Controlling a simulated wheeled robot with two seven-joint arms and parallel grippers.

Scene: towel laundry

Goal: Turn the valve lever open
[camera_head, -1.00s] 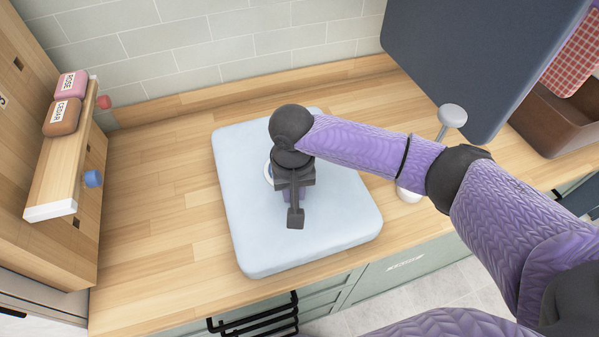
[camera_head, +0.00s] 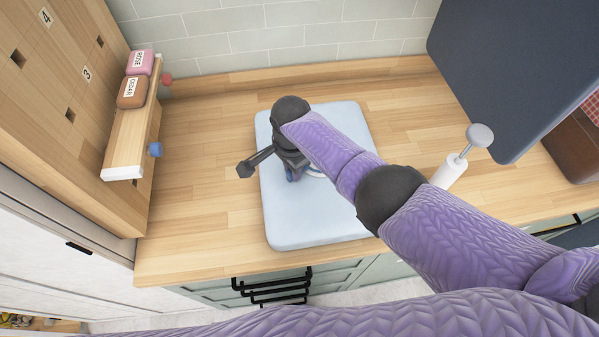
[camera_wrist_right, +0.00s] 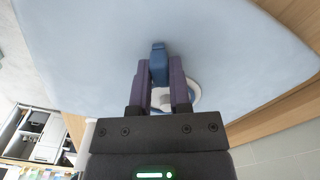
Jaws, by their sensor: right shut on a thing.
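A pale blue square block (camera_head: 330,225) lies on the wooden counter. A white round fitting (camera_head: 317,174) sits on its top, partly hidden by my right arm. The blue valve lever (camera_wrist_right: 159,64) stands out from this fitting in the right wrist view. My right gripper (camera_wrist_right: 160,76) is shut on the lever, with one purple finger on each side. In the head view, my right gripper (camera_head: 293,170) is over the block, seen from above, and its dark wrist hides most of the lever. My left gripper is not in view.
A small wooden shelf (camera_head: 127,148) at left holds pink and brown labelled blocks; red and blue knobs are beside it. A white pump-like object (camera_head: 450,172) stands right of the block. A dark panel (camera_head: 510,75) overhangs the right. The counter (camera_head: 205,205) left of the block is clear.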

